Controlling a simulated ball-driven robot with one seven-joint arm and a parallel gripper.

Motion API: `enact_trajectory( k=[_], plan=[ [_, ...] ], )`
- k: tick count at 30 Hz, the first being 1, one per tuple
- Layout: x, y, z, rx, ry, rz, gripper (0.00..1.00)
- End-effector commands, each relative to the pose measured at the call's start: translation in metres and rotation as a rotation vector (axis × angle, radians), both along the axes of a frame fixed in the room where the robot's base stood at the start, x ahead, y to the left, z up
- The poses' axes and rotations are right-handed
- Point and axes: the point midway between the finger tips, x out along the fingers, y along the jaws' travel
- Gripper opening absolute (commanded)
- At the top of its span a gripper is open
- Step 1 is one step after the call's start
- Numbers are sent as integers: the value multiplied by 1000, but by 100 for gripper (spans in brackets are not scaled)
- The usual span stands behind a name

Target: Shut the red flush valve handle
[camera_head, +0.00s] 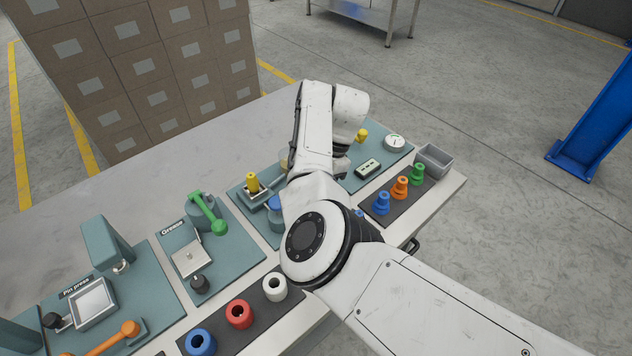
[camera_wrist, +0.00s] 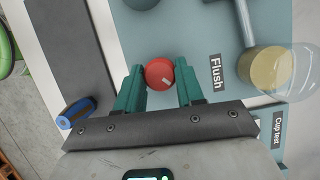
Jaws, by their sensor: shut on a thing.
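In the head view my white arm hides the gripper and the red handle.
In the head view, blue, orange and green cups (camera_head: 400,188) stand on a dark mat right of my arm. A grey bin (camera_head: 434,160) is at the table's right end. A green lever (camera_head: 208,212) stands at the Grease station. Stacked boxes (camera_head: 130,70) rise behind the table.

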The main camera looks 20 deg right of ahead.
Motion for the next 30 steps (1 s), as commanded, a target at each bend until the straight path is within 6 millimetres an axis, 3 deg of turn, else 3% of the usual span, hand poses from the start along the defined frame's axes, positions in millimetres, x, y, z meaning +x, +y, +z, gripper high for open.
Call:
enact_trajectory(
  k=[18,30],
  plan=[
    [3,1,-1,0,3,573,7],
    [4,3,0,1,1,807,7]
  ],
)
